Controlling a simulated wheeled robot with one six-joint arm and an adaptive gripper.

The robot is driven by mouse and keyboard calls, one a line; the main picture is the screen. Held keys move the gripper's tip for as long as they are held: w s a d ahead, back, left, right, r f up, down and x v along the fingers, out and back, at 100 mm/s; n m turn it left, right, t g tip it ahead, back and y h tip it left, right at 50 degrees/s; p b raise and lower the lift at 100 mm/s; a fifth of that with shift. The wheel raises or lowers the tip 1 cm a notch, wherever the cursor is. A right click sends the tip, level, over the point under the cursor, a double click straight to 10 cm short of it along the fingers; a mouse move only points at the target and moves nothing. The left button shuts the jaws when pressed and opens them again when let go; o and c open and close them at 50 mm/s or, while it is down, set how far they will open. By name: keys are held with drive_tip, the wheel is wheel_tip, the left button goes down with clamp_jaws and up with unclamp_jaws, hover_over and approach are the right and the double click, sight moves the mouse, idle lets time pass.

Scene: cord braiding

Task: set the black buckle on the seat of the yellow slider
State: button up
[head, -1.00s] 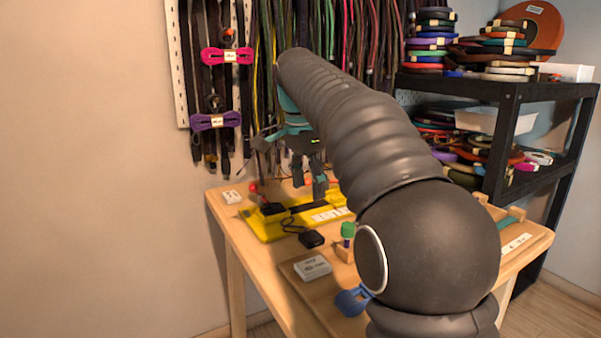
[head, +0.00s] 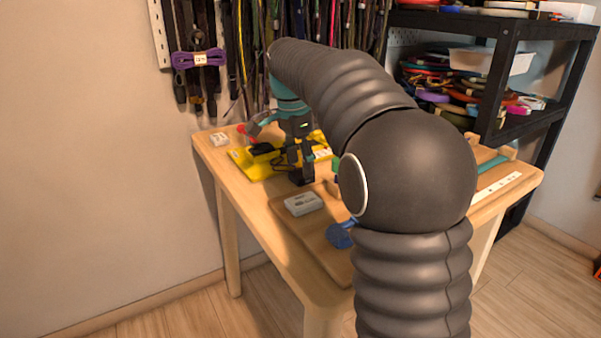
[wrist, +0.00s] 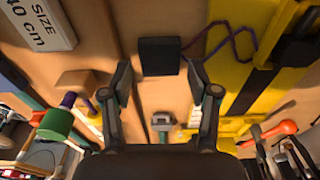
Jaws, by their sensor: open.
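The black buckle, seen as a small dark block (head: 301,178) with a thin cord, lies on the wooden table in front of the yellow slider (head: 249,167). In the wrist view the block (wrist: 160,57) sits just beyond my fingertips, centred between them, and its cord loops right onto the yellow slider (wrist: 222,76). My gripper (head: 303,165) is open and low over the block, with bare table showing between its fingers (wrist: 160,76). Dark parts lie on top of the slider; my arm hides some of it, and I cannot make out its seat.
A white label box (head: 303,203) and a blue clip (head: 340,235) lie on a wooden board nearer to me. A green-topped peg (wrist: 58,122) stands to the left in the wrist view. A black shelf (head: 492,95) stands behind right.

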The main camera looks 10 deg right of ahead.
sight(300, 174)
drive_tip(key=shift+d+f, duration=0.15)
drive_tip(key=shift+f, duration=1.05)
drive_tip(key=shift+c, duration=0.2)
drive_tip(key=c, duration=0.8)
drive_tip(key=shift+c, duration=0.2)
drive_tip(key=shift+r, duration=0.15)
drive_tip(key=shift+r+p, duration=1.35)
drive_tip(key=shift+r, duration=1.45)
drive_tip(key=shift+w, duration=0.1)
drive_tip(key=shift+w+a, duration=0.75)
drive_tip(key=shift+w, duration=1.45)
drive_tip(key=shift+w+a, duration=0.7)
drive_tip(key=shift+w, duration=1.45)
drive_tip(key=shift+w+a, duration=0.75)
drive_tip(key=shift+w, duration=1.45)
